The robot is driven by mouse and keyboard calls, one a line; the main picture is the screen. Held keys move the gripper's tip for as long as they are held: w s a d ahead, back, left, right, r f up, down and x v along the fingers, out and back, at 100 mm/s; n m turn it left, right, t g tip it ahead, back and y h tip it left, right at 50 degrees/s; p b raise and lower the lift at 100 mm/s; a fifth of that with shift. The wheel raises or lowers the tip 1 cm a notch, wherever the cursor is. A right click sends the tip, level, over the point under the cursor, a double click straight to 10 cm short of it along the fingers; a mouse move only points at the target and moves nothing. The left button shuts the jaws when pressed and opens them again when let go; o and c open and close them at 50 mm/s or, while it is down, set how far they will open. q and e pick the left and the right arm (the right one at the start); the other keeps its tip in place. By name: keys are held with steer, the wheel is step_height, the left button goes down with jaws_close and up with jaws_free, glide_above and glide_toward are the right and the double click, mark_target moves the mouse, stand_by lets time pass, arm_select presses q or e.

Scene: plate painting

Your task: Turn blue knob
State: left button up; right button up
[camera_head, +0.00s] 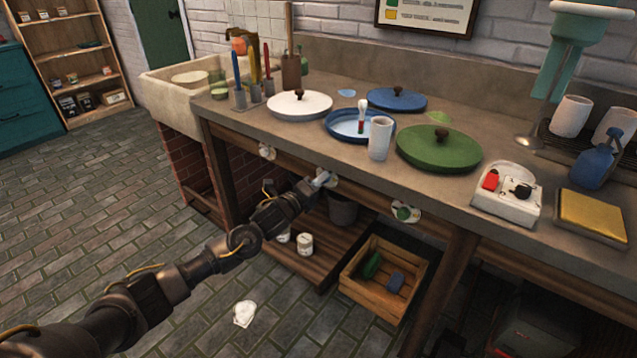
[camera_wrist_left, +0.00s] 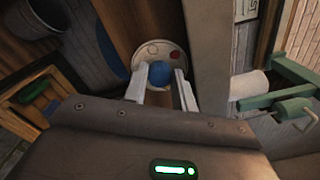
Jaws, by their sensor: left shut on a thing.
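The blue knob (camera_wrist_left: 159,74) sits on a round pale dial plate (camera_wrist_left: 160,49) with coloured spots, fixed to the wooden front below the counter. My left gripper (camera_head: 320,180) is at the middle of three dials in the head view. In the left wrist view, its two pale fingers (camera_wrist_left: 159,88) stand on either side of the blue knob and are shut on it. In the head view the fingers mostly hide the knob, and part of its dial plate (camera_head: 332,182) shows beside them. My right gripper is not in view.
Another dial (camera_head: 267,152) is to the left, and a dial with a green knob (camera_head: 405,212) to the right. On the counter (camera_head: 340,95) are a blue plate (camera_head: 342,127), a white cup (camera_head: 380,138) and a green lid (camera_head: 438,149). Below are a shelf and a wooden crate (camera_head: 365,296).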

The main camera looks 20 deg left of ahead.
arm_select(q)
steer(key=o, duration=1)
steer(key=p+v, duration=0.1)
steer(key=v, duration=1)
steer(key=shift+d, duration=0.1)
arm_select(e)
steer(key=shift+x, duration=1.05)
arm_select(q)
steer(key=shift+w+f, duration=0.1)
